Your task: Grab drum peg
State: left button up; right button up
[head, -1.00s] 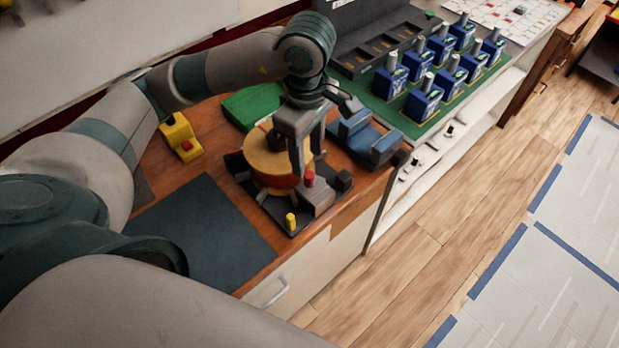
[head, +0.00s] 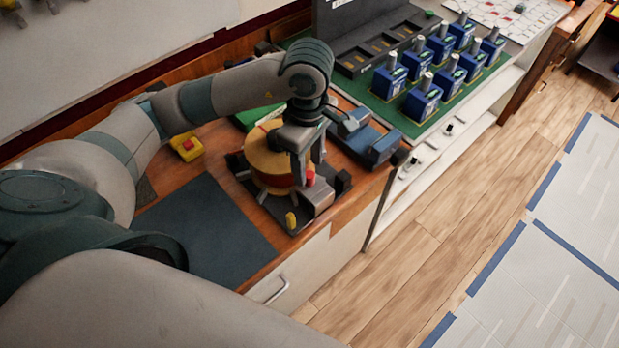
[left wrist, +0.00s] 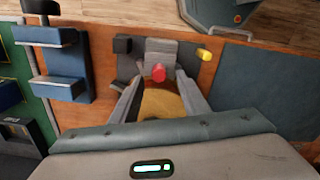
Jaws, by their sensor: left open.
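The drum (head: 266,158) is a round yellow and orange body with a red band, set on a dark base plate (head: 240,172). A red peg (head: 310,178) stands at its near right side, beside a grey block (head: 318,196). I cannot tell which of these the peg joins. My left gripper (head: 309,170) is open, pointing down over the drum's edge, with its fingertips close to the peg. In the left wrist view, the red peg (left wrist: 159,73) lies between the fingertips and the drum (left wrist: 160,103) shows between the fingers. Contact is unclear. My right gripper is not in view.
A yellow box with a red button (head: 187,147) sits left of the drum. A dark mat (head: 205,235) lies in front. A blue fixture (head: 370,140) stands close on the right, and several blue breakers (head: 422,100) stand on a green board beyond.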

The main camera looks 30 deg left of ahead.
aim_at(309, 174)
pick_arm(q)
notch_tip(309, 174, down, 3)
jog(key=shift+r+p, duration=0.1)
jog(key=shift+p, duration=0.7)
jog(key=shift+f, duration=0.55)
grip_shut()
